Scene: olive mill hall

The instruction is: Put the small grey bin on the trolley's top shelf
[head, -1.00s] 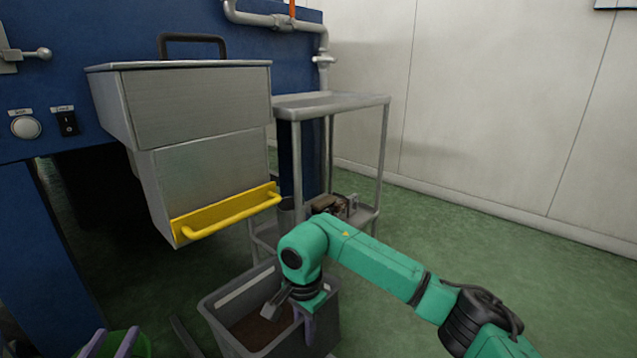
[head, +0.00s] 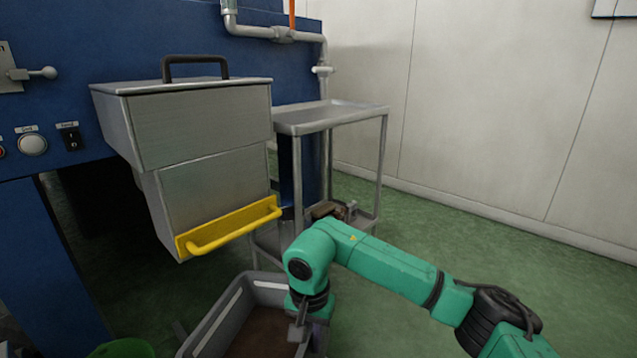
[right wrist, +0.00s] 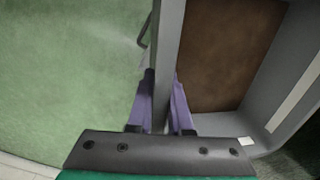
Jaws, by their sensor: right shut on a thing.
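The small grey bin (head: 262,291) is low in the head view, open at the top, with brown material inside. My right gripper (head: 300,332) is at its right side. In the right wrist view, the purple fingers of this gripper (right wrist: 164,78) are shut on the bin's wall, one inside and one outside. I cannot tell whether the bin touches the floor. The trolley (head: 330,116) stands behind it, and its flat grey top shelf looks empty. My forearm partly hides the trolley's lower shelf. My left gripper is not in view.
A steel hopper (head: 200,115) with a yellow handle (head: 232,228) juts from the blue machine (head: 30,230), left of the trolley and above the bin. A brown object (head: 328,210) lies on the lower shelf. Green floor is clear at right, before the pale wall (head: 500,110).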

